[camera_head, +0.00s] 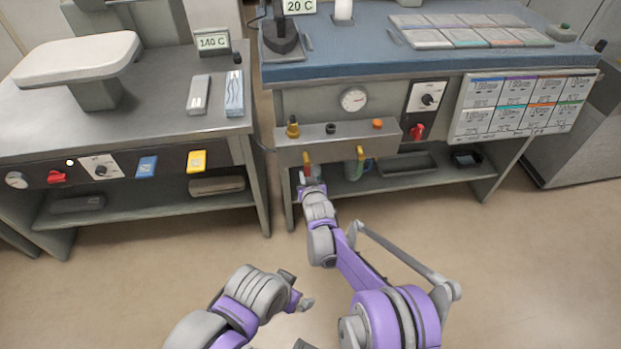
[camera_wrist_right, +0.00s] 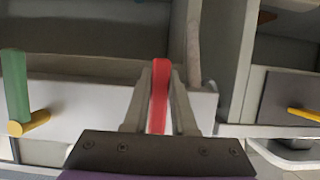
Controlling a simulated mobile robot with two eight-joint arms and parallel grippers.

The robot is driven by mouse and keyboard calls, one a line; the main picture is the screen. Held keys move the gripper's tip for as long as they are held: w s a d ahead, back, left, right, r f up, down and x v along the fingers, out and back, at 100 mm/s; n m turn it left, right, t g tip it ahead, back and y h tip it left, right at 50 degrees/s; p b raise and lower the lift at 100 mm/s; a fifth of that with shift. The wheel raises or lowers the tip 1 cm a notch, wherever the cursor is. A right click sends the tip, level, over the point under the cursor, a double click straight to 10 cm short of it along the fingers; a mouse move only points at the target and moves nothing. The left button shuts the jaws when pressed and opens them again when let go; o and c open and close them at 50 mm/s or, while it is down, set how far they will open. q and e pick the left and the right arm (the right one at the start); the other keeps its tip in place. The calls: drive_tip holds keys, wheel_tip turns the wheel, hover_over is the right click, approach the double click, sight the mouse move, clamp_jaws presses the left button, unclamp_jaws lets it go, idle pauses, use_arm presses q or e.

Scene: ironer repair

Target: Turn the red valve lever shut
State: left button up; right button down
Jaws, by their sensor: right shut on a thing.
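The red valve lever (camera_head: 307,170) hangs down from a brass stem at the left of the grey panel on the front of the right-hand bench. My right gripper (camera_head: 310,182) reaches it from below and partly hides it. In the right wrist view the red lever (camera_wrist_right: 159,95) stands between the two fingers (camera_wrist_right: 160,105), which are closed on it. My left gripper (camera_head: 299,291) is low in the head view, with its fingers apart and empty, away from the benches.
A green lever (camera_head: 354,170) on a brass stem hangs right of the red one; it also shows in the right wrist view (camera_wrist_right: 15,85). A dial gauge (camera_head: 353,99) and a red switch (camera_head: 416,132) are above. The floor in front is clear.

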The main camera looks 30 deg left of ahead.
idle(0.5)
drive_tip(key=c, duration=0.7)
unclamp_jaws()
drive_tip(key=p+v, duration=0.2)
drive_tip(key=v, duration=0.9)
drive_tip(key=shift+w+r, duration=0.1)
